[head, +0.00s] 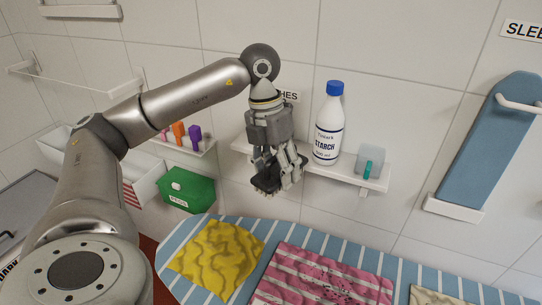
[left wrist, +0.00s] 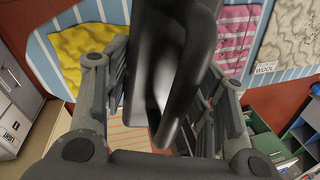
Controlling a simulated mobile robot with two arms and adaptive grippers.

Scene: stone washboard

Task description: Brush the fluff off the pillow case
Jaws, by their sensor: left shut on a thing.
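My left gripper (head: 278,172) hangs in front of the wall shelf, above the far edge of the ironing board. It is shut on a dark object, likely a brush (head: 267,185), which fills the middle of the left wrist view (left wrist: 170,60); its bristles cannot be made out. A pink and white striped cloth, likely the pillow case (head: 315,280), lies on the board below and to the right of the gripper. Dark specks of fluff (head: 345,287) are scattered on it. The brush is apart from the cloth. My right gripper is not in view.
The blue striped ironing board (head: 200,232) also bears a crumpled yellow cloth (head: 215,252) and a beige cloth (head: 430,297). The wall shelf (head: 378,180) holds a starch bottle (head: 328,130) and a clear cup (head: 370,158). A green box (head: 188,190) stands left. A blue sleeve board (head: 490,140) leans right.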

